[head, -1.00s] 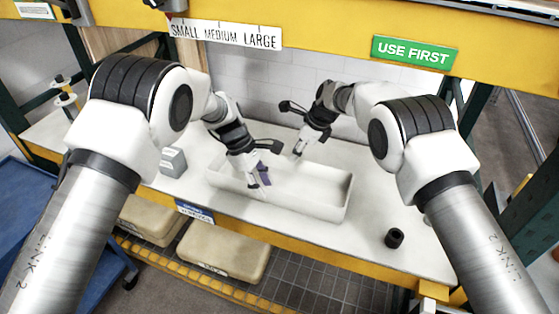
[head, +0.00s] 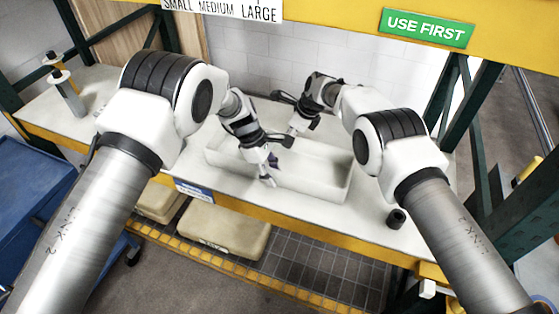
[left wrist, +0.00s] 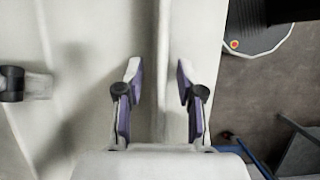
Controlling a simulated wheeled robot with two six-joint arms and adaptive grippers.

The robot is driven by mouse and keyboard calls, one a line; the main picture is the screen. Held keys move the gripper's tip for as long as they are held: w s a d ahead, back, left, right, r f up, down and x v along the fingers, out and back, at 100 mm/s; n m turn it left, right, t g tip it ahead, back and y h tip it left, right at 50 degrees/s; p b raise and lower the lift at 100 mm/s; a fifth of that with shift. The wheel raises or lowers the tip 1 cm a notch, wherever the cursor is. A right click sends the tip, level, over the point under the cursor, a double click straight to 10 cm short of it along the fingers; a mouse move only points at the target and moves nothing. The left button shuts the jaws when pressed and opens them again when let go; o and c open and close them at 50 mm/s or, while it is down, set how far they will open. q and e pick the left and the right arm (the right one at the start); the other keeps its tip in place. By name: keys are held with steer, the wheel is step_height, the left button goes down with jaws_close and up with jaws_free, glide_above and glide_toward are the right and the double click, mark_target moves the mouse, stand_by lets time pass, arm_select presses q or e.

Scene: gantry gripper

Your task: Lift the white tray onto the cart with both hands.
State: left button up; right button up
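The white tray (head: 318,184) is a long, open, shallow box lying on the white bench. My left gripper (head: 267,176) points down at its near long wall in the head view. In the left wrist view my left gripper (left wrist: 159,72) is open, its purple-padded fingers apart on either side of the pale tray wall (left wrist: 160,40). My right gripper (head: 295,131) is by the far long wall; its fingertips are too small to tell open from shut. The blue cart (head: 35,200) stands on the floor at the left, partly behind my left arm.
A small black cylinder (head: 396,218) stands on the bench to the right of the tray. Spools on posts (head: 65,85) stand at the bench's left end. A yellow beam with a green sign (head: 428,28) crosses above. Tan bins (head: 225,228) sit on the lower shelf.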

mark_target(276, 170)
arm_select(q)
steer(key=shift+s+d+f, duration=0.2)
steer(key=shift+f, duration=0.2)
arm_select(e)
steer(key=shift+a+f, duration=0.2)
steer(key=shift+f, duration=0.2)
arm_select(q)
steer(key=shift+w, duration=0.1)
steer(key=shift+f, duration=0.1)
arm_select(e)
steer(key=shift+f, duration=0.1)
arm_select(q)
jaws_close()
arm_select(e)
jaws_close()
arm_select(q)
steer(key=shift+r, duration=0.2)
arm_select(e)
steer(key=shift+r, duration=0.2)
